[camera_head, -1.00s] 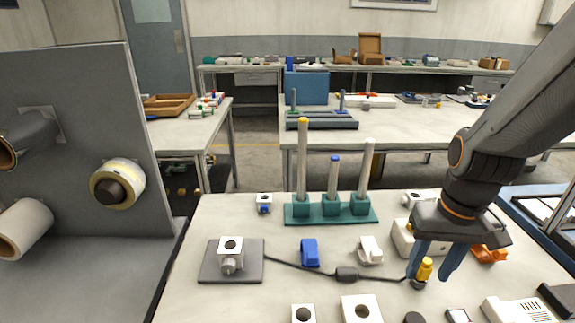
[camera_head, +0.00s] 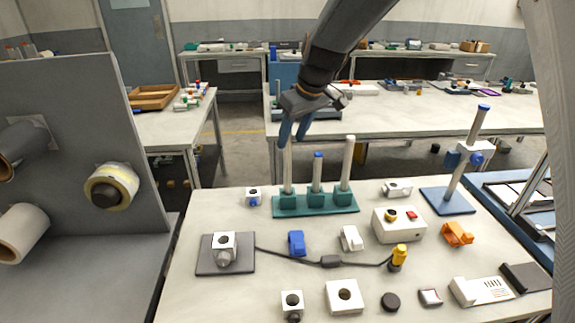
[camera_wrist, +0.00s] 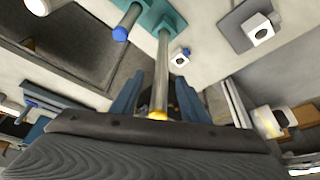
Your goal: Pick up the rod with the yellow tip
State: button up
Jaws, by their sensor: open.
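The rod with the yellow tip (camera_head: 288,172) stands upright at the left end of the teal rack (camera_head: 316,208). Its top is hidden behind my fingers in the head view. In the wrist view the grey rod (camera_wrist: 161,75) runs between my two blue fingers, with its yellow tip (camera_wrist: 157,114) close to the palm. My gripper (camera_head: 291,141) is open around the upper part of the rod, one finger on each side. I cannot tell whether either finger touches it.
A blue-tipped rod (camera_head: 317,171) and a white-topped rod (camera_head: 348,163) stand to the right in the same rack. A white box (camera_head: 399,226) and a blue stand (camera_head: 447,201) are farther right. Small parts and a cable cover the table front.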

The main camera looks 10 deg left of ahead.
aim_at(287, 146)
jog(key=shift+p+x, duration=0.9)
jog(key=shift+x, duration=1.35)
jog(key=shift+a, duration=0.2)
jog(key=shift+c, duration=0.2)
grip_shut()
